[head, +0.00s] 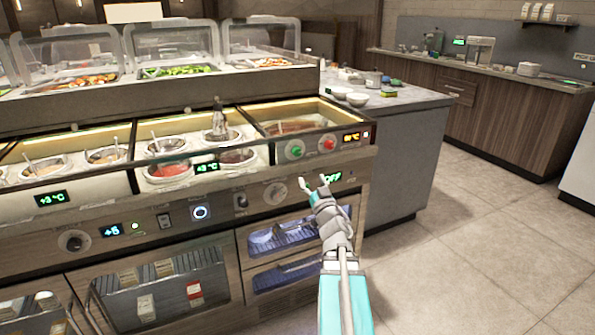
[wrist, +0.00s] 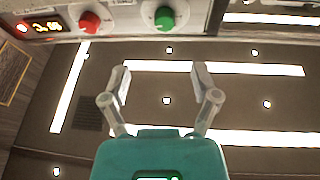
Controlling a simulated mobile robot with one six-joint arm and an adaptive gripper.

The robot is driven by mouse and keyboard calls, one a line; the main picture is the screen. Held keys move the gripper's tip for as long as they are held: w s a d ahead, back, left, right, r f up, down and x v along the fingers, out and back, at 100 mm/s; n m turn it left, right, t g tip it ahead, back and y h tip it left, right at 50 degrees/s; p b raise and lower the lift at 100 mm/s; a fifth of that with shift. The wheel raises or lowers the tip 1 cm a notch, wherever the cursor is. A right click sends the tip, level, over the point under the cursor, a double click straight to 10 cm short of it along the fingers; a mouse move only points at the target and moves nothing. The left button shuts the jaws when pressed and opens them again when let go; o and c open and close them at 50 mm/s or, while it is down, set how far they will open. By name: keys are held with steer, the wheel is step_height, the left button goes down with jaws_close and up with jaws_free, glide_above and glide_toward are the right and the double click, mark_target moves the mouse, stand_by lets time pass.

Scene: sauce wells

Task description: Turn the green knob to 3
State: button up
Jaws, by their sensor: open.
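The green knob (head: 294,149) sits on the front panel of the counter, left of a red knob (head: 328,143). My gripper (head: 318,184) is in front of and below the knobs, its fingers spread and empty. In the wrist view the green knob (wrist: 165,18) is at the top edge, beyond the open fingertips (wrist: 160,78) and apart from them. The red knob (wrist: 89,22) is to its left there. The number the green knob points to is too small to read.
An orange display (head: 351,137) is right of the red knob. Below are a larger silver knob (head: 275,194) and a green OFF display (head: 332,177). Sauce wells with ladles (head: 168,170) are to the left. Open floor (head: 470,230) lies to the right.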

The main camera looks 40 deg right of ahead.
mark_target(298, 154)
steer(key=shift+s+d+f+n+t+y+b, duration=0.15)
steer(key=shift+s+f+n+t+y+b, duration=0.7)
steer(key=shift+y, duration=0.35)
steer(key=shift+w+r, duration=0.1)
steer(key=shift+p+x, duration=2.65)
steer(key=shift+x, duration=4.15)
steer(key=shift+d, duration=0.1)
steer(key=shift+c, duration=0.3)
jaws_close()
